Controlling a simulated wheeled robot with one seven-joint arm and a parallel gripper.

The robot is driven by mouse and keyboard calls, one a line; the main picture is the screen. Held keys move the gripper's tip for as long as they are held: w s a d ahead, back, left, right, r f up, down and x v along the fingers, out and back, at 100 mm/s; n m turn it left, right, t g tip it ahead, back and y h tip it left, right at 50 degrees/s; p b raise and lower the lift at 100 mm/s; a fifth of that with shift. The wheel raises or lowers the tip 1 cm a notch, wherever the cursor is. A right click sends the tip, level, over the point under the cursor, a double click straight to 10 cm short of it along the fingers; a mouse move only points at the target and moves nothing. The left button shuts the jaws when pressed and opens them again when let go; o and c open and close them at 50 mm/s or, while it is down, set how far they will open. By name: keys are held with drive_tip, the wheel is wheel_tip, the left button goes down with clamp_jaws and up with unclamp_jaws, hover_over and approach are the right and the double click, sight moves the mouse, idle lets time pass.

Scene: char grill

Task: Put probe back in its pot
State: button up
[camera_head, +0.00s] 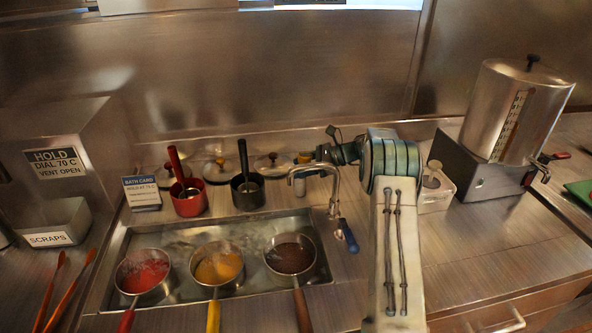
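A red pot (189,200) stands behind the sunken bath with a red-handled stick (176,163) leaning up out of it. A black pot (248,194) beside it holds an upright black-handled stick (243,158). These sticks look like probes, but I cannot tell which one the task means. A small yellow-and-dark thing (305,158) shows behind the faucet, partly hidden. My gripper (325,152) is at the left end of my arm, above and behind the faucet, right of the black pot. Its fingers are small and dark, and I cannot see whether they hold anything.
Three long-handled pans with red (143,271), yellow (217,267) and dark (290,256) contents sit in the bath (120,250). A faucet (335,190) stands close to my arm. Round lids (220,168) lie behind the pots. A steel dispenser (515,110) stands right.

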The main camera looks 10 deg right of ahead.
drive_tip(key=b+v, duration=0.1)
drive_tip(key=v, duration=0.9)
drive_tip(key=shift+d, duration=0.15)
